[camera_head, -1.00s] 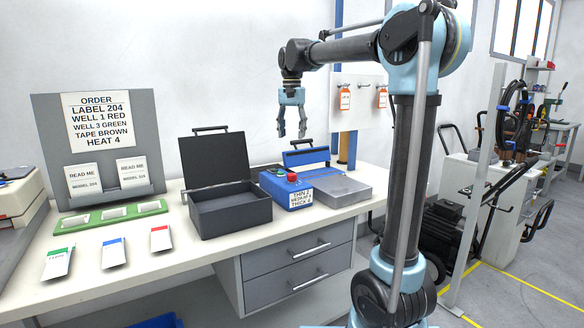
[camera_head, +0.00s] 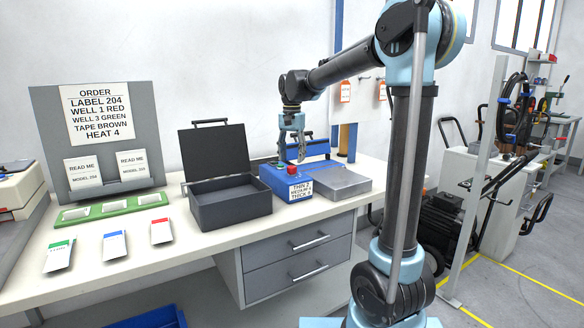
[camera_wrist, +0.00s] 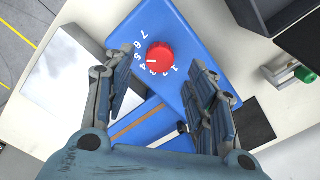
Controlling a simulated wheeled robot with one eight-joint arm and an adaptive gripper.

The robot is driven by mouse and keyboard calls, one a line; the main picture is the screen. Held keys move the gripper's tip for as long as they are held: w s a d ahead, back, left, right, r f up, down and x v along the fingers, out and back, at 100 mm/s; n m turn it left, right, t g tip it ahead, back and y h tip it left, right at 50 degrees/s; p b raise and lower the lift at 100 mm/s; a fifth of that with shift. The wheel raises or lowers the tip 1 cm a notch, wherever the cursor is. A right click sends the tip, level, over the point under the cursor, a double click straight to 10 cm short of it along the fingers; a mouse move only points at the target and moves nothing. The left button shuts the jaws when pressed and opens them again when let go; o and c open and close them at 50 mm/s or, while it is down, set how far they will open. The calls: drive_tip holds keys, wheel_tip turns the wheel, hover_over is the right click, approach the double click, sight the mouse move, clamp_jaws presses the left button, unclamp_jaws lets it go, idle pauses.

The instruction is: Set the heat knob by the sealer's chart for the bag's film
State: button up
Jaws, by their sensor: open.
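The blue sealer (camera_head: 278,186) stands on the bench with a red heat knob (camera_head: 293,170) on top. In the wrist view the red knob (camera_wrist: 160,55) sits on the blue top (camera_wrist: 190,35) beside a dial of white numbers, 1 to 7. A small pale mark on its rim lies toward the 3 and 4; which one I cannot tell. The white chart (camera_head: 300,191) on the sealer's front starts with THIN 2; its MEDIUM and THICK figures are too small to read surely. My gripper (camera_head: 291,158) is open and empty above the knob, fingers (camera_wrist: 158,72) either side in the wrist view.
An order board (camera_head: 99,115) reads HEAT 4, among other lines. An open black case (camera_head: 232,212) stands left of the sealer, a grey metal block (camera_head: 342,183) right. Packets with green (camera_head: 59,256), blue (camera_head: 114,245) and red (camera_head: 161,232) tops lie on the bench front.

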sight(292, 167)
drive_tip(key=shift+f, duration=2.2)
drive_tip(key=c, duration=1.1)
